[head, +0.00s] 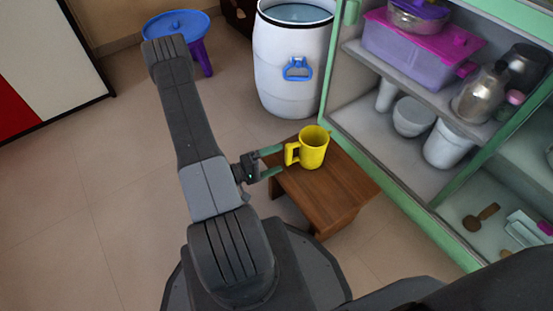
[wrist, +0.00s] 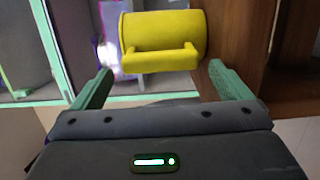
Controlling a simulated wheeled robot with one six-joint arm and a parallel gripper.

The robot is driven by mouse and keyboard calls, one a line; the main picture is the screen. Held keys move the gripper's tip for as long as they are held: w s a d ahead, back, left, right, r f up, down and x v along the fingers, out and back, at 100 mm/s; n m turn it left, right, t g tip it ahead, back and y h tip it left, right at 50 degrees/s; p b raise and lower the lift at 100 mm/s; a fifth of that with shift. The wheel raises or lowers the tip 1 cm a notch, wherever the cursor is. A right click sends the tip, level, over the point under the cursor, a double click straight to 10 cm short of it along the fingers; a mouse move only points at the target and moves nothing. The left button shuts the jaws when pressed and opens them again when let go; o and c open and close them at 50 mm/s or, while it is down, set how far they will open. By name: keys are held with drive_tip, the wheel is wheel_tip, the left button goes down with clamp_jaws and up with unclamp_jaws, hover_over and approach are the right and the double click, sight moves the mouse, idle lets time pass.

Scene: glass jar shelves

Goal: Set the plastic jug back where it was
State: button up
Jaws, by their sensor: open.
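The yellow plastic jug (head: 313,148) stands upright on a small wooden table (head: 335,198), near its back edge. Its handle points left, toward my gripper. My gripper (head: 272,160) is open and at the table's left side, with its fingers pointing right at the jug's handle. In the wrist view the jug (wrist: 163,40) lies ahead of the fingers, with its handle facing the camera. The green fingers of my gripper (wrist: 160,85) are spread on either side below the handle, and nothing is between them. The fingers seem apart from the jug.
A green-framed shelf unit (head: 392,206) with jars and containers stands close on the right of the table. A white drum (head: 290,75) with a blue handle stands behind it. A blue stool (head: 176,24) is at the back left. The floor (head: 90,185) on the left is clear.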

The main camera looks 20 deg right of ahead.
drive_tip(key=shift+s+a, duration=0.1)
drive_tip(key=shift+a, duration=1.45)
drive_tip(key=shift+a, duration=0.1)
drive_tip(key=s+a+p, duration=0.1)
drive_tip(key=a+p, duration=0.2)
drive_tip(key=a, duration=1)
drive_tip(key=shift+a, duration=0.35)
drive_tip(key=w+d+b, duration=0.1)
drive_tip(key=d+b, duration=0.2)
drive_tip(key=d, duration=1.1)
drive_tip(key=shift+a, duration=0.2)
